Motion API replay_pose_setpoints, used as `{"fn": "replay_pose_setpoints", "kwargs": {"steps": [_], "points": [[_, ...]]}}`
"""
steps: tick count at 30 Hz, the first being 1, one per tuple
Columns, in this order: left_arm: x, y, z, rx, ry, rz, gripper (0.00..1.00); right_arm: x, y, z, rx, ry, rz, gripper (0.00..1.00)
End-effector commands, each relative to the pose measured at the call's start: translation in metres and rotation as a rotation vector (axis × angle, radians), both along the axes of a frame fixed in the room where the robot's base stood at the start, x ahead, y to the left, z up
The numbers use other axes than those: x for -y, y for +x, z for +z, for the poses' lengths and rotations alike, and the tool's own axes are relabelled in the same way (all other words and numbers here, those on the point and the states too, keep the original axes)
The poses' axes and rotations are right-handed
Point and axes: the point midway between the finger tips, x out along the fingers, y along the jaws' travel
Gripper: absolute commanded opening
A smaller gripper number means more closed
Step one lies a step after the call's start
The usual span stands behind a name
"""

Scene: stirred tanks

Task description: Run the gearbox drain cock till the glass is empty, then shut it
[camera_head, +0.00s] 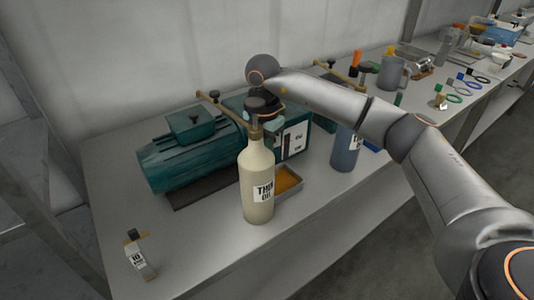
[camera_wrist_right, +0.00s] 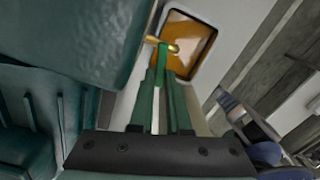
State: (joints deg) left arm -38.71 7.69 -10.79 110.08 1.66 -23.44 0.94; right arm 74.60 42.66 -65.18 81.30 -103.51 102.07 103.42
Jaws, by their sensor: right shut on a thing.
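The teal gearbox (camera_head: 262,112) stands on the bench with its motor (camera_head: 180,158) to the left. A white plate with dark strips, seemingly the sight glass (camera_head: 292,141), is on its front; I cannot read a level. In the right wrist view the brass drain cock (camera_wrist_right: 153,40) has a green lever (camera_wrist_right: 162,62). My right gripper (camera_wrist_right: 164,76) is shut on this lever. The cock's spout is over a tray (camera_wrist_right: 212,47) of amber oil, which also shows in the head view (camera_head: 298,187) behind a bottle. My right gripper is hidden in the head view; my left is out of view.
A tall cream bottle labelled thin oil (camera_head: 256,208) stands in front of the gearbox and tray. A blue-grey labelled bottle (camera_head: 345,150) is right of it. A small labelled bottle (camera_head: 141,262) is at front left. Jugs and tools (camera_head: 393,72) crowd the far right.

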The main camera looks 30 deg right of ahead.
Motion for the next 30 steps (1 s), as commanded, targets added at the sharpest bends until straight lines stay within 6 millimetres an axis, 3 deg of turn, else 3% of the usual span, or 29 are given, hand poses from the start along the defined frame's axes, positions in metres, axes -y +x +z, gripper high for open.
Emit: {"fn": "replay_pose_setpoints", "kwargs": {"steps": [12,30], "points": [[-0.003,0.000,0.013,0.009,0.001,0.008,0.45,-0.001,0.008,0.002,0.002,-0.001,-0.252,0.00],[-0.002,-0.001,0.014,0.005,-0.001,0.007,0.45,-0.001,0.011,0.001,0.005,-0.003,-0.314,0.00]]}}
